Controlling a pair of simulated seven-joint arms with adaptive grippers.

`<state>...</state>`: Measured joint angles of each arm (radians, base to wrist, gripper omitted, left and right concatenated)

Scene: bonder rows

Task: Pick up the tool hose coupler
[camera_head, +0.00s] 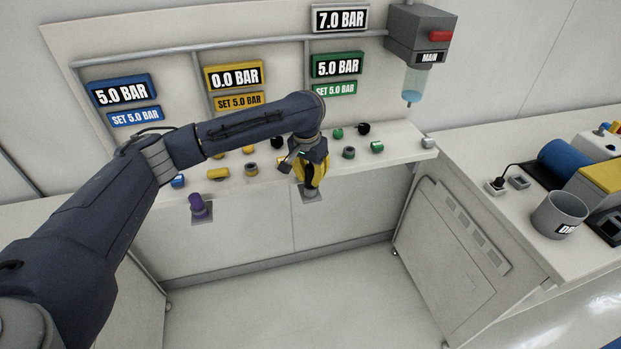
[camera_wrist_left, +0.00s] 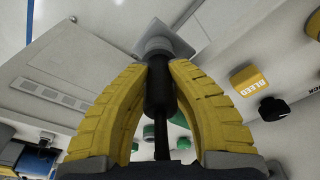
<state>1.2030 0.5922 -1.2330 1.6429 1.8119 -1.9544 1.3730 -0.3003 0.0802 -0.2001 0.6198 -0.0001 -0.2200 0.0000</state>
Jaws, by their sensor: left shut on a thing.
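My left gripper (camera_head: 311,177) is at the front edge of the white bench, and its yellow fingers also show in the left wrist view (camera_wrist_left: 161,68). It is shut on a black cylindrical coupler (camera_wrist_left: 158,92), with a thin black hose running from it towards my palm. The far end of the coupler meets a grey holder (camera_wrist_left: 165,34) fixed at the bench front; I cannot tell whether it is still seated. In the head view the fingers mostly hide the coupler, and the holder's plate (camera_head: 308,195) shows below them. My right gripper is not in view.
A purple fitting (camera_head: 199,206) sits in another front holder to the left. Yellow and green knobs (camera_head: 349,152) line the bench shelf, close to the gripper. Pressure displays (camera_head: 234,76) hang on the wall behind. The floor below is clear; a grey cup (camera_head: 556,216) stands right.

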